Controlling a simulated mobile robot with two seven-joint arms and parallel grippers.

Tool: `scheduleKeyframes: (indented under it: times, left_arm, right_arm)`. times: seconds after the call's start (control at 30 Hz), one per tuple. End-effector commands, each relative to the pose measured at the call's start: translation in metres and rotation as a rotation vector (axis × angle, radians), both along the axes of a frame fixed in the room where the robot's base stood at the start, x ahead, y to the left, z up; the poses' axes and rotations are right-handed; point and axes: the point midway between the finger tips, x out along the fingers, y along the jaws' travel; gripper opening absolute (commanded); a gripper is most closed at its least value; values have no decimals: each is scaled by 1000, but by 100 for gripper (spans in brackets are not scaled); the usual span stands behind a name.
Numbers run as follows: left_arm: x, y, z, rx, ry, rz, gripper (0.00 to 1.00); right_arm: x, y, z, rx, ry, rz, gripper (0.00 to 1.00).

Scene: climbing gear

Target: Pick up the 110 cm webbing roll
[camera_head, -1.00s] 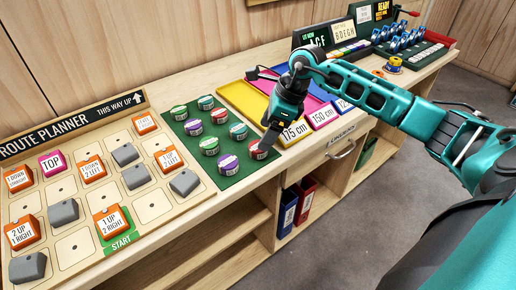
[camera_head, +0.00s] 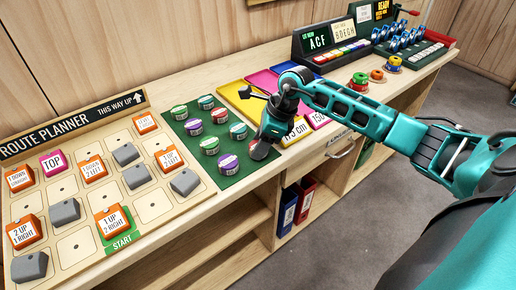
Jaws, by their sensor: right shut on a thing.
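Several small webbing rolls in different colours stand on a green mat (camera_head: 187,148). Among them are a purple-topped roll (camera_head: 228,162), a teal one (camera_head: 239,131) and a green one (camera_head: 209,146). Their length labels are too small to read. My right gripper (camera_head: 259,151) is down at the mat's right front corner, shut on a red webbing roll (camera_head: 254,146). The fingers hide most of this roll, and I cannot tell whether it is clear of the mat. My left gripper is not in view.
Yellow (camera_head: 243,98), pink (camera_head: 265,80) and blue trays with length labels lie right of the mat, partly behind my arm. The route planner board (camera_head: 70,213) with tiles is at left. Coloured spools (camera_head: 360,80) and a display box (camera_head: 318,41) stand farther right.

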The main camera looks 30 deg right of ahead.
Motion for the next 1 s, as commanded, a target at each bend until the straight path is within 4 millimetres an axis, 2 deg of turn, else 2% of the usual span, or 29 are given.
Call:
scheduleKeyframes:
  times: [0.03, 0.23, 0.47, 0.63, 0.77, 0.87, 1.0]
  left_arm:
    - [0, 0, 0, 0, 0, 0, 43]
    - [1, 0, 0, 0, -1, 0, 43]
    - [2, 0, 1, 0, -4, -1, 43]
    - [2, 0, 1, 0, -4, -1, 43]
    - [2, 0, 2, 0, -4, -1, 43]
    - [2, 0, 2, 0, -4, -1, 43]
    - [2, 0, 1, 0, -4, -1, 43]
  right_arm:
    - [0, 0, 0, 0, 0, 0, 39]
    - [0, 0, 0, 0, -1, 0, 20]
    - [0, 0, 1, 0, -1, 0, 20]
    - [1, 0, 10, -1, -4, 1, 20]
    - [1, 0, 27, 0, -5, 0, 20]
    - [1, -1, 48, -1, -6, 1, 20]
    - [2, -1, 89, -3, -10, 2, 20]
